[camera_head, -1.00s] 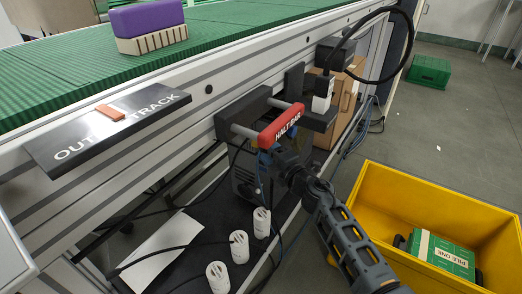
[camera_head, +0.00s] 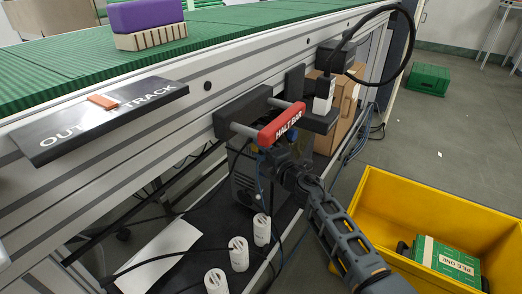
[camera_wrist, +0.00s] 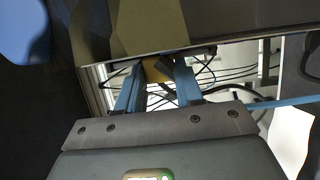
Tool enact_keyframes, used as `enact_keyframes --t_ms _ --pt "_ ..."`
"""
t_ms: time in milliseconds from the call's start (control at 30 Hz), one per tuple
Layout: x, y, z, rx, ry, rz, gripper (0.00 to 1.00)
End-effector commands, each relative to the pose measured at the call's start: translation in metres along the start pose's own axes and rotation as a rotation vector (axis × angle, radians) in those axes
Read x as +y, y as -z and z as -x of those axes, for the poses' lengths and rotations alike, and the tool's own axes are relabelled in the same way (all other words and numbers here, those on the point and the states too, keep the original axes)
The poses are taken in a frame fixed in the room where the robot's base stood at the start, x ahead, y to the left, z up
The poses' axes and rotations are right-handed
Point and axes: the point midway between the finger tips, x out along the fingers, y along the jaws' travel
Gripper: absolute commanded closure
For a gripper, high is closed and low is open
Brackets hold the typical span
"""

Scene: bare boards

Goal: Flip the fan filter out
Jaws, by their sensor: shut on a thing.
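A dark boxy unit with a vented face (camera_head: 243,178) sits under the conveyor, behind the red halt bar (camera_head: 281,124). It appears to be the fan housing; the filter itself is not clearly visible. My gripper (camera_head: 270,158) reaches in just below the halt bar, in front of this unit. In the wrist view, my gripper's blue fingers (camera_wrist: 157,88) are closed on a small tan piece (camera_wrist: 157,69). I cannot tell whether that piece belongs to the filter. The fingertips are mostly hidden in the head view.
White slotted cylinders (camera_head: 239,254) stand on the dark lower shelf beside a white sheet (camera_head: 160,256). Cables run nearby. A yellow bin (camera_head: 395,198) is at right, holding a green box (camera_head: 446,257). An "OUT TRACK" plate (camera_head: 125,121) juts out at left.

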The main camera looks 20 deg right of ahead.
Motion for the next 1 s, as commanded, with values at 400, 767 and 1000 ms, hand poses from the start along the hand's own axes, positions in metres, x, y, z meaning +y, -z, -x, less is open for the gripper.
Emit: enact_keyframes --t_ms 400,767,1000 --pt "-0.001 0.000 0.000 0.000 0.001 0.000 1.00" --pt "0.004 -0.013 0.028 -0.005 0.005 -0.004 1.00" --pt "0.004 -0.033 0.077 -0.005 0.005 -0.005 1.00"
